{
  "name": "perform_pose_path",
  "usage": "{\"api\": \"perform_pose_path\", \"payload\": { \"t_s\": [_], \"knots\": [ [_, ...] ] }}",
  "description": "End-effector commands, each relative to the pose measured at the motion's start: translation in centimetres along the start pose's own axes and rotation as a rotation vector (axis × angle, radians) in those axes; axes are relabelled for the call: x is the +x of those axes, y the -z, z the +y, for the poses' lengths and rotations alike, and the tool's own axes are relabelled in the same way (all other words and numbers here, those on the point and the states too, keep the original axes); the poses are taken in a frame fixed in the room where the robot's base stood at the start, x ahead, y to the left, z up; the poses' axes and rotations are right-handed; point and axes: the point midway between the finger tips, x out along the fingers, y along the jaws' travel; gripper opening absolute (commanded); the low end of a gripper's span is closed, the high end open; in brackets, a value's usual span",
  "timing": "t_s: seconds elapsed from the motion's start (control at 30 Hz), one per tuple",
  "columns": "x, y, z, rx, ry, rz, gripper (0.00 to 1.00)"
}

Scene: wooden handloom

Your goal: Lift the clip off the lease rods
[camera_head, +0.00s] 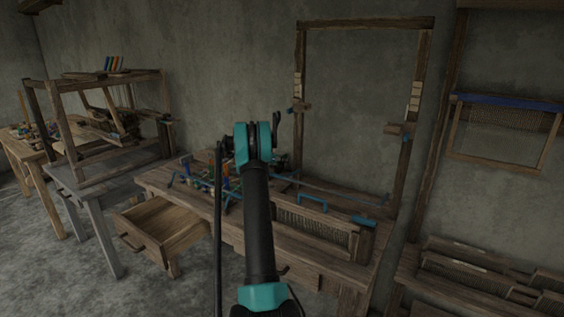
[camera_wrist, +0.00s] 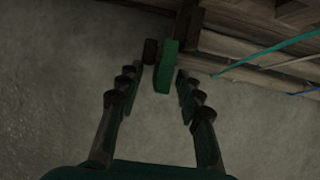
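My gripper (camera_wrist: 158,75) shows in the wrist view with its two fingers apart. A green block (camera_wrist: 165,66), which may be the clip, stands at and just beyond the gap between the fingertips. It is close to the right finger, with a gap to the left one; I cannot tell whether it touches. A dark wooden post or bar runs up from behind it. In the head view my own arm hides the gripper and any clip there.
In the head view a wooden bench (camera_head: 280,246) carries small coloured tools and a reed (camera_head: 315,228). A drawer (camera_head: 160,232) is pulled open at its left. A tall wooden frame (camera_head: 365,24) rises at the back. Another loom (camera_head: 95,125) stands left. Bare floor shows at lower left.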

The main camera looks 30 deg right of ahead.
Motion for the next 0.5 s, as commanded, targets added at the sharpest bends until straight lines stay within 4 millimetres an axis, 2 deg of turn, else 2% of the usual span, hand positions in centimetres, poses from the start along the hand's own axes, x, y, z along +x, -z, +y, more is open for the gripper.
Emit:
{"api": "perform_pose_path", "payload": {
  "t_s": [0.27, 0.5],
  "knots": [
    [0.24, 0.00, -0.02, 0.000, 0.001, 0.000, 0.35],
    [0.22, 0.00, -0.02, 0.001, 0.001, 0.000, 0.05]
  ]
}}
